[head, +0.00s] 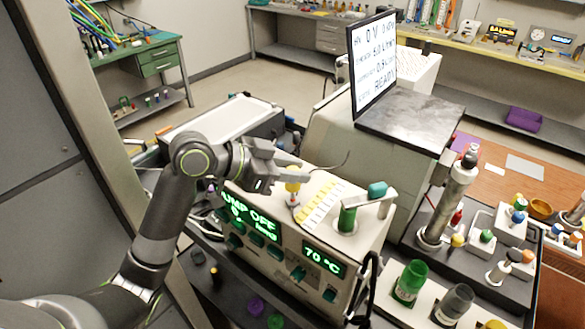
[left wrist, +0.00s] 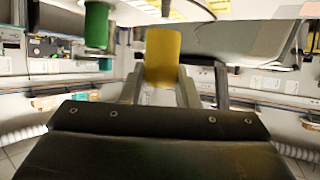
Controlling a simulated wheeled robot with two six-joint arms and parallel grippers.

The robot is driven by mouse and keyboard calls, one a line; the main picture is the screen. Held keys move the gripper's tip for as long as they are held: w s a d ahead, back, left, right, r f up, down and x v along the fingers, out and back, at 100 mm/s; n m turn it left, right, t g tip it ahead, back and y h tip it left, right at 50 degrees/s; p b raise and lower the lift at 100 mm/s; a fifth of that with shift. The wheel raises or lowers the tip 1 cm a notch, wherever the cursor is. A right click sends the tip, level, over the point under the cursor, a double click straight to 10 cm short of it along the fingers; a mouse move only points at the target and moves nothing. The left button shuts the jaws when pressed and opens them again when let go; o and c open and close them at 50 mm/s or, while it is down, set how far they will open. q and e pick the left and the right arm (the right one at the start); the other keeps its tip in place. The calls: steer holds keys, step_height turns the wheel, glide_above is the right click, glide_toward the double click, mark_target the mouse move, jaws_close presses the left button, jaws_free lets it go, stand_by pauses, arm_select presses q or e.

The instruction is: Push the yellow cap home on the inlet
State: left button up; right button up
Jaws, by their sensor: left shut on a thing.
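The yellow cap (head: 293,186) is between the fingers of my left gripper (head: 290,177), above the top of the pump box. In the left wrist view the yellow cap (left wrist: 162,55) stands between the two fingers, which are shut on it. A pale stub just under the cap in the head view may be the inlet. I cannot tell how far the cap sits on it. My right gripper is not in view.
The pump box (head: 276,257) shows green readings, "PUMP OFF" and "70 °C". A green cylinder (head: 347,218) with a lever (head: 370,198) stands right of the cap. A monitor (head: 372,62) stands behind. A metal column (head: 447,205) and several colored-cap bottles are at right.

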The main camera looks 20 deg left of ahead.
arm_select(q)
steer(key=shift+f+b, duration=1)
steer(key=shift+f, duration=0.4)
steer(key=shift+f, duration=0.35)
steer(key=shift+f+b, duration=0.1)
steer(key=shift+b, duration=0.2)
steer(key=o, duration=1)
steer(key=shift+a, duration=0.1)
steer(key=shift+s+a+r+p, duration=0.2)
steer(key=shift+r+p, duration=0.1)
steer(key=shift+p, duration=0.1)
steer(key=shift+p+v, duration=5.4)
steer(key=shift+v, duration=2.9)
